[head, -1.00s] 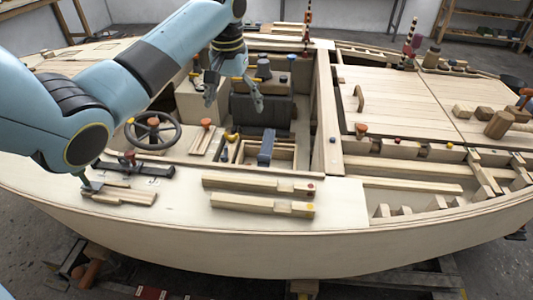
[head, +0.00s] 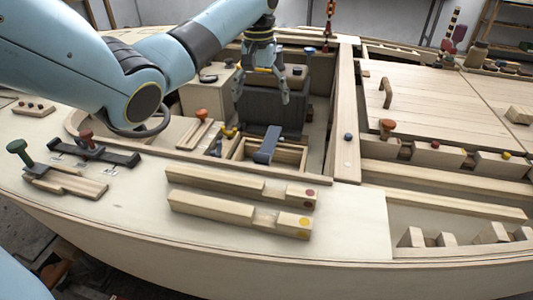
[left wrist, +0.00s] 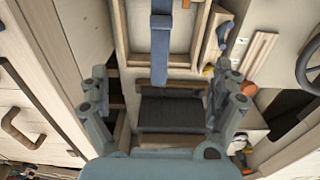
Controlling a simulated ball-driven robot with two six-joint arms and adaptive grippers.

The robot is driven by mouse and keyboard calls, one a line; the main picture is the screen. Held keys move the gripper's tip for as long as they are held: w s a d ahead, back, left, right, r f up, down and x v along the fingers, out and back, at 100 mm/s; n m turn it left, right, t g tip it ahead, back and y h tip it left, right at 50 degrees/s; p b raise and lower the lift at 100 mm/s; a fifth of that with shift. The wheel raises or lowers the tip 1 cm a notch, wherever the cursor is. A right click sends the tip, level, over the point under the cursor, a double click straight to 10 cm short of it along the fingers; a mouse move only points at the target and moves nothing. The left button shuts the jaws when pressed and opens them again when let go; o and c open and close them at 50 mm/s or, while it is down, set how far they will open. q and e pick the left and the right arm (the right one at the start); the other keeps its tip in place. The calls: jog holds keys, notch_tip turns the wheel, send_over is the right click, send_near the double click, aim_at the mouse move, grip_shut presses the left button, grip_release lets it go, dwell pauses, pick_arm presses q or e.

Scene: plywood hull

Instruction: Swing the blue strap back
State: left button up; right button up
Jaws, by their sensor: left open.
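The blue strap (head: 267,145) lies over a small open wooden box (head: 290,155) in the cockpit, its near end on the box's front edge. In the left wrist view the strap (left wrist: 160,42) runs down from the top edge, in the middle. My left gripper (head: 262,98) is open and empty, pointing down over the dark seat (head: 270,116) behind the strap. In the left wrist view its fingers (left wrist: 160,80) stand wide apart on either side of the dark seat, clear of the strap. My right gripper is not in view.
A steering wheel (head: 140,130) is left of the box, partly behind my left arm. An orange-topped piece (head: 201,116) stands beside the box. Two long wooden bars (head: 240,187) lie on the deck in front. A plank (head: 346,140) bounds the cockpit on the right.

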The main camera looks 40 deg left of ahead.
pick_arm(q)
jog(key=b, duration=0.5)
send_near(262, 154)
notch_tip(262, 154, down, 10)
jog(key=b, duration=0.3)
jog(key=shift+w, duration=0.15)
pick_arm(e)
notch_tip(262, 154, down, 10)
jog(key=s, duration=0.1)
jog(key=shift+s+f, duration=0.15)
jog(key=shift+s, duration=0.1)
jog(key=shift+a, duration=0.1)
